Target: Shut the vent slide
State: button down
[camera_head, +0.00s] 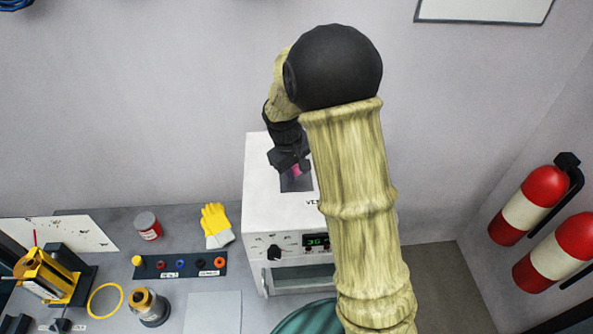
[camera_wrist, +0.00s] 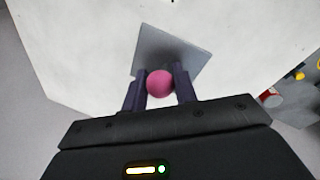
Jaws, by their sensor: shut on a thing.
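The vent slide (camera_wrist: 175,50) is a grey plate on the top of the white box-shaped oven. It also shows in the head view (camera_head: 289,184), partly hidden by my gripper. A pink round knob (camera_wrist: 160,83) stands on it, and a bit of this knob shows in the head view (camera_head: 296,170). My gripper (camera_wrist: 160,90) is over the box's top with its two dark fingers on either side of the knob, shut on it. Whether a vent opening lies under the plate cannot be seen.
The white oven (camera_head: 258,200) has a dial and a green display on its front, partly hidden by my arm. Fire extinguishers (camera_head: 528,205) hang at the right.

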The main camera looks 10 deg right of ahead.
jog(key=shift+w+a, duration=0.15)
jog(key=shift+a, duration=0.05)
jog(key=c, duration=1.1)
grip_release()
jog(key=shift+a, duration=0.15)
jog(key=shift+c, duration=0.2)
jog(key=shift+r+b, duration=0.3)
jog(key=shift+r, duration=0.3)
notch_tip(320, 180, up, 16)
jog(key=s+a+b, duration=0.1)
jog(key=a+b, duration=0.2)
jog(key=shift+b, duration=0.35)
jog(key=shift+s, duration=0.25)
jog(key=shift+f, duration=0.1)
